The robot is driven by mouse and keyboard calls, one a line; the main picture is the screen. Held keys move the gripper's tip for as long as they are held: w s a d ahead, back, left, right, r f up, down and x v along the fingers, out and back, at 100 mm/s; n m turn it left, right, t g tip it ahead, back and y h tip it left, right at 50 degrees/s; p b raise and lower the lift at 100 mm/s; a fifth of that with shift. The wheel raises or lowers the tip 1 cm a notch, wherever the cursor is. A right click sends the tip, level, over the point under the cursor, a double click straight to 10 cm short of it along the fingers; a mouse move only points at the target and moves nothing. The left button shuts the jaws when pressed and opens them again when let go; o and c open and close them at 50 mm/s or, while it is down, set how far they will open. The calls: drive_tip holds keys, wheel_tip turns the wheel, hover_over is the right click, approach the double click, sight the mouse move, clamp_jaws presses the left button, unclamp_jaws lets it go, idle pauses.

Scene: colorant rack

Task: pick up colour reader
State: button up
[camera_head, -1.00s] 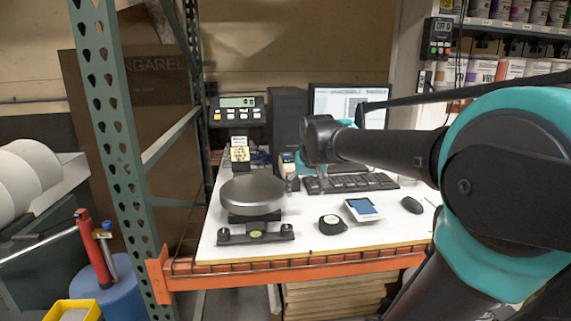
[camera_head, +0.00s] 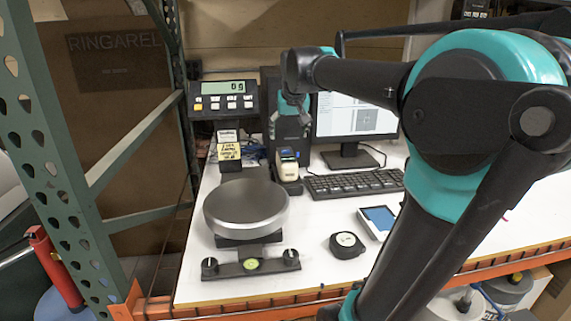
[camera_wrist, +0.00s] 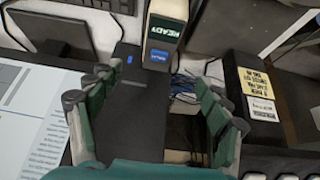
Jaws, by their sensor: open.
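The colour reader (camera_head: 288,168) is a small pale-and-dark device with a lit screen, standing upright in a black holder on the white table. In the wrist view the colour reader (camera_wrist: 165,32) is at the top and its screen reads READY upside down. My gripper (camera_head: 291,112) is above and behind it, in front of the black computer tower (camera_head: 268,90). In the wrist view my gripper (camera_wrist: 158,80) is open, with green fingers spread to both sides and nothing held between them. The colour reader lies beyond the fingertips, apart from them.
A scale display (camera_head: 224,98) stands left of the reader, with a round metal scale pan (camera_head: 246,207) in front. A keyboard (camera_head: 355,184) and monitor (camera_head: 355,115) are to the right. A round black puck (camera_head: 347,245) and blue-screened device (camera_head: 379,219) lie nearer the front.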

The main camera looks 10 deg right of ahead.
sight(286, 152)
drive_tip(key=x, duration=0.9)
drive_tip(key=shift+x, duration=2.9)
drive_tip(key=shift+s+f, duration=0.1)
drive_tip(key=shift+s, duration=0.05)
clamp_jaws()
drive_tip(key=shift+r, duration=0.2)
